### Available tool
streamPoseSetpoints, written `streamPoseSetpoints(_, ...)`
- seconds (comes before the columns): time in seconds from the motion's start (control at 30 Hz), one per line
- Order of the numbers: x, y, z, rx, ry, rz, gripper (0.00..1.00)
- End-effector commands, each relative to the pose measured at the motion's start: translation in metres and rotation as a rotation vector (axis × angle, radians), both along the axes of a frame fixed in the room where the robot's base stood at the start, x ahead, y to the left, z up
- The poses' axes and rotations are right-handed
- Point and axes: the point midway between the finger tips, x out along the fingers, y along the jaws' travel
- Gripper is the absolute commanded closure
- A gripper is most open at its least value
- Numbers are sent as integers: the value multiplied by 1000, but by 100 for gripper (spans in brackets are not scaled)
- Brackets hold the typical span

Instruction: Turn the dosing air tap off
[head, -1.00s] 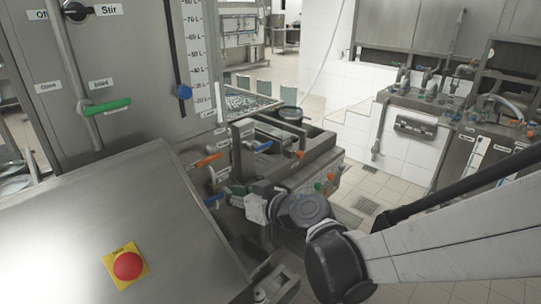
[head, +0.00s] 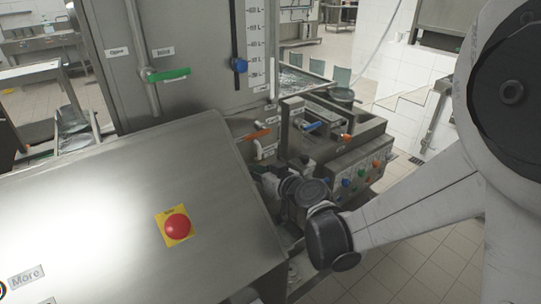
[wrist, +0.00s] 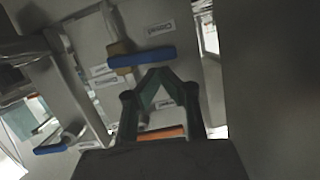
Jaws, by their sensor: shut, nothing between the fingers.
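A blue tap handle (wrist: 141,57) on a brass-coloured valve lies crosswise in the wrist view, just beyond my fingertips. Label plates are around it; the one above seems to read "Closed" (wrist: 160,28). I cannot read which tap is the dosing air tap. My gripper (wrist: 160,72) is shut and empty, its tips together just below the blue handle; I cannot tell if they touch it. In the head view my wrist is low beside the steel hood (head: 215,150), and my fingertips and this blue handle are hidden.
An orange handle (head: 258,134) also shows beneath my fingers in the wrist view (wrist: 165,132). Another blue handle (head: 312,127) is to its right. A red button (head: 177,226) sits on the hood. A green handle (head: 168,75) is on the panel behind.

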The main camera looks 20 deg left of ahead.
Motion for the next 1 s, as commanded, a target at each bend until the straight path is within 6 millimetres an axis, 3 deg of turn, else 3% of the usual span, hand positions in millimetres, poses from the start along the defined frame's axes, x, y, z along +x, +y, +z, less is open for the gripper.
streamPoseSetpoints(0.57,-1,0,-7,-4,-6,0,100)
streamPoseSetpoints(1.0,-5,2,-24,-77,-121,2,100)
